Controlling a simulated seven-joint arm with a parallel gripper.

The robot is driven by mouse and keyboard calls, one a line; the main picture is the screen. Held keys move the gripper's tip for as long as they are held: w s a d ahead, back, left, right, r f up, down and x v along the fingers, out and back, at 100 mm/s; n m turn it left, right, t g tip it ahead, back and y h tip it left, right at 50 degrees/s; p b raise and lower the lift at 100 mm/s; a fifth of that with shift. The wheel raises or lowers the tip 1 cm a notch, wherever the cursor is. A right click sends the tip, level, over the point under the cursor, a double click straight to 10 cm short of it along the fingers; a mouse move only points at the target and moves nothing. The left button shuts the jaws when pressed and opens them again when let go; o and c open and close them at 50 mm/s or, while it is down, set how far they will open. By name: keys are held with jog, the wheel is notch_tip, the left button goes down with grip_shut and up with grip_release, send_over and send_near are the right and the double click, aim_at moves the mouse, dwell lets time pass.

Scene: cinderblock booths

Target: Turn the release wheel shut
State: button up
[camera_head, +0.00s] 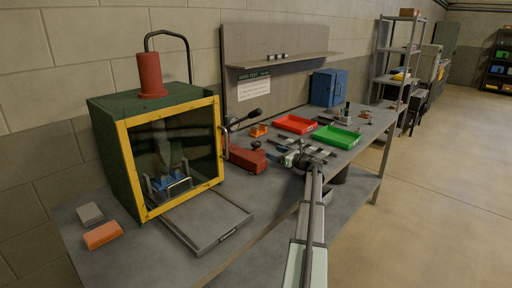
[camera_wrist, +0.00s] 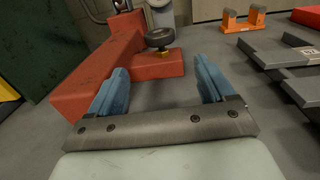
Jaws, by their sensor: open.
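The release wheel (camera_wrist: 160,38) is a small dark round knob on a brass stem, at the end of the red pump body (camera_wrist: 100,75). In the head view the red pump (camera_head: 248,160) stands on the bench right of the yellow-framed press, with the small dark wheel (camera_head: 256,144) near its right end. My gripper (camera_head: 277,151) is just right of the pump. In the wrist view my gripper (camera_wrist: 163,72) is open, with its blue fingers apart and nothing between them. The wheel is ahead of the fingertips, lined up with the gap and apart from both. The wheel's turn position cannot be told.
The green press box (camera_head: 112,160) stands left, with a grey tray (camera_head: 207,220) before it. An orange bracket (camera_wrist: 243,20) lies beyond the wheel. Grey slotted bars (camera_wrist: 290,65) lie close on the right. Red (camera_head: 295,124) and green (camera_head: 336,136) trays sit farther back.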

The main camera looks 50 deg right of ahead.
aim_at(256, 146)
jog(key=w, duration=1.2)
jog(key=shift+w+a, duration=0.2)
jog(key=shift+a, duration=0.15)
jog(key=shift+c, duration=0.4)
jog(key=c, duration=0.9)
jog(key=shift+a+h, duration=0.1)
jog(key=shift+h, duration=0.2)
